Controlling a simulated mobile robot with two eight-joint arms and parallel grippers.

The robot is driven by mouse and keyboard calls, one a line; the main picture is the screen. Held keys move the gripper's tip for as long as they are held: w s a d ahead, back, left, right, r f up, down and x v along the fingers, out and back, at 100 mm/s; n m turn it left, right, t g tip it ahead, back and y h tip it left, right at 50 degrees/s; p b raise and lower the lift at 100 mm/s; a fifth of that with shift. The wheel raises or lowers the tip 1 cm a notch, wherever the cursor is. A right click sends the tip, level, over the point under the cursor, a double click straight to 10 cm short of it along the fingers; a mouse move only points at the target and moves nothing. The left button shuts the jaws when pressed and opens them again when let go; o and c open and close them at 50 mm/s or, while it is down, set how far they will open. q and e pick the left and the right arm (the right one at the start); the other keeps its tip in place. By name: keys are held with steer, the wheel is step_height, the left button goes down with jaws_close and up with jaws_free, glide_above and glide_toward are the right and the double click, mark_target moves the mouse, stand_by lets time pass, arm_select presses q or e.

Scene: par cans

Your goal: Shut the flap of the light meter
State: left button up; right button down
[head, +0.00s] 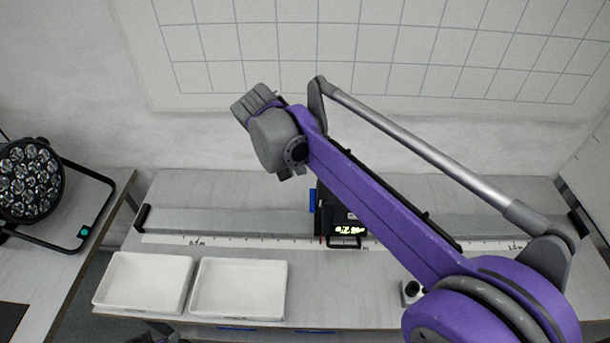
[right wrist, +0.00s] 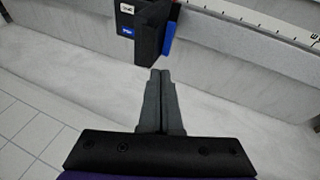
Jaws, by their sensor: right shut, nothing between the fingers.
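The light meter (head: 344,226) is a dark box with a small lit display, standing on the bench behind the scale strip. My right arm hides much of it in the head view. Its dark body also shows at the top of the right wrist view (right wrist: 122,24), with a dark upright panel (right wrist: 150,30) and a blue part (right wrist: 169,35) beside it. I cannot tell which part is the flap or how far it stands open. My right gripper (right wrist: 160,73) is shut and empty, its tips just short of the dark panel with a gap. My left gripper is not in view.
Two white trays (head: 147,282) (head: 238,288) sit at the bench's front left. A par can (head: 30,180) stands on a side table at the left. A gridded wall (head: 400,50) rises behind the bench.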

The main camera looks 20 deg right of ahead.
steer(key=w+d+m+g+y+b, duration=0.15)
steer(key=d+m+y+b, duration=0.3)
steer(key=m, duration=1.45)
steer(key=shift+y, duration=0.25)
step_height(320, 180, down, 13)
steer(key=shift+w+r, duration=0.1)
steer(key=shift+w, duration=0.05)
